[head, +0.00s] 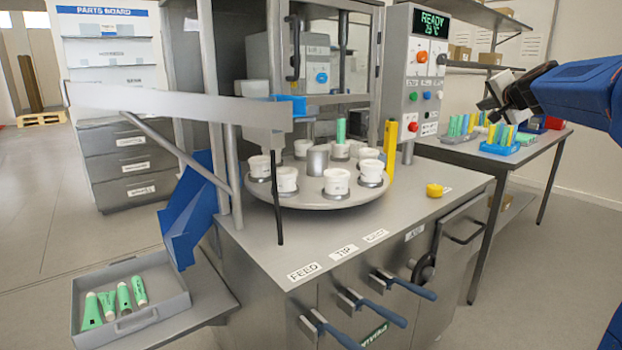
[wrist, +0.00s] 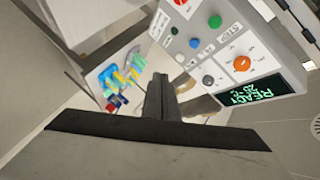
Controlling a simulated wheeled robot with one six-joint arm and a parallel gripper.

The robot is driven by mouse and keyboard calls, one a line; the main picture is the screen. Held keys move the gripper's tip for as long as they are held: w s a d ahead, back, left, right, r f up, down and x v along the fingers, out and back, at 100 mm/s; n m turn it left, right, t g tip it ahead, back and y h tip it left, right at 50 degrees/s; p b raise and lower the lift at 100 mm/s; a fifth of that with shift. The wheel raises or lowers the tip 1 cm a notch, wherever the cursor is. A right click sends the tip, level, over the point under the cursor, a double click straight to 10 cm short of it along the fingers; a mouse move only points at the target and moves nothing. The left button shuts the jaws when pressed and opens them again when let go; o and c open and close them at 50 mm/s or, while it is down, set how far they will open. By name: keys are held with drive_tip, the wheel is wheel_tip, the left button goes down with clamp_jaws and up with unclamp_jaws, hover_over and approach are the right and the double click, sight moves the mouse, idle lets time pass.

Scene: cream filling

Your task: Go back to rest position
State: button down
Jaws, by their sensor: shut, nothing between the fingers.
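My gripper (head: 500,97) is at the upper right of the head view, at the end of my blue arm. It is in the air between the control panel (head: 420,75) and the back right table. In the wrist view my gripper (wrist: 160,78) has its fingers together, with nothing held. The control panel (wrist: 225,50) is tilted in that view, and its green display reads READY. The filling machine's round table (head: 318,195) carries several white cups, and a green tube (head: 341,131) stands upright in one of them.
A grey tray (head: 160,312) with several green tubes sits at the front left, below a blue chute (head: 190,210). Levers (head: 385,312) stick out of the machine's front. A yellow knob (head: 434,190) is on the worktop. Racks of coloured tubes (head: 462,124) stand on the back right table.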

drive_tip(key=s+a+f+n+g+y, duration=0.2)
drive_tip(key=s+a+f+n, duration=0.1)
drive_tip(key=s+a+f, duration=0.6)
drive_tip(key=s+a+f+n+g+y, duration=0.1)
drive_tip(key=s+a+f+n+g, duration=0.4)
drive_tip(key=s+a, duration=0.6)
drive_tip(key=s+a+f+n+g, duration=0.1)
drive_tip(key=s+f+n, duration=0.1)
drive_tip(key=s+f, duration=1)
drive_tip(key=s+a+f+n+g+h, duration=0.1)
drive_tip(key=s+f+n+g, duration=0.1)
drive_tip(key=s+f, duration=1)
drive_tip(key=s, duration=0.5)
drive_tip(key=shift+s+f+n, duration=0.2)
drive_tip(key=shift+n, duration=0.1)
